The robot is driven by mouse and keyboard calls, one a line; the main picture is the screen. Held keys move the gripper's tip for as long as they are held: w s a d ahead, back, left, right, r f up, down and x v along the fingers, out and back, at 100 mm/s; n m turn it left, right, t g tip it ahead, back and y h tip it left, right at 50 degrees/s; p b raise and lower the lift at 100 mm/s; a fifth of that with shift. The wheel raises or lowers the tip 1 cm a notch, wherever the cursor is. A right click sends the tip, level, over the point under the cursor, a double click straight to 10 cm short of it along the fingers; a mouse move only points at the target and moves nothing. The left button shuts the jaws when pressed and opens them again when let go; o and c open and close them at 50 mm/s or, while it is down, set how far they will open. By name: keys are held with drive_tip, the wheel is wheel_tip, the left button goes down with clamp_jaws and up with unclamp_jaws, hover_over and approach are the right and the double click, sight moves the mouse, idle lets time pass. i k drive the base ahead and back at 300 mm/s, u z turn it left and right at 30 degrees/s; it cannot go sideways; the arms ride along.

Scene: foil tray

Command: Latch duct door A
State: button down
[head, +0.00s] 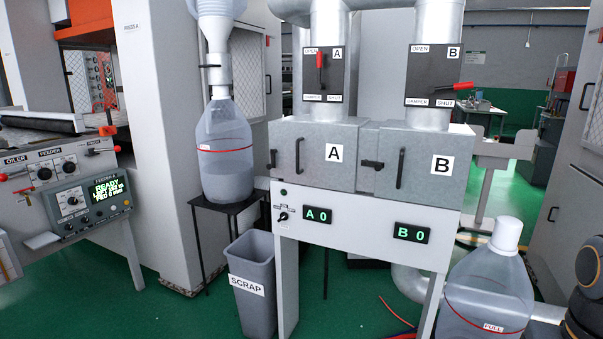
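Duct door A (318,178) is the grey metal door with the white "A" label, on the left of the duct box in the head view. It looks closed or nearly closed; I cannot tell whether a small gap remains. A black vertical handle (299,153) is on its face. A small black latch (273,158) at its left edge looks upright. Door B (422,187) is beside it on the right, with its own handle (400,168). Its black latch (372,164) lies horizontal at its left edge. My gripper is not in view.
Damper A's red lever (320,61) points up; damper B's (463,86) points right. Displays read A 0 (317,214) and B 0 (411,235). A scrap bin (252,280) and a bottle on a stand (225,150) are left; a large bottle (487,290) is front right.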

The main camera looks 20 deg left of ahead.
sight(273, 152)
drive_tip(key=z, duration=0.2)
drive_tip(key=k, duration=0.55)
drive_tip(key=u, duration=0.3)
drive_tip(key=i, duration=0.45)
drive_tip(key=u, duration=0.9)
drive_tip(key=i, duration=1)
drive_tip(key=z, duration=0.25)
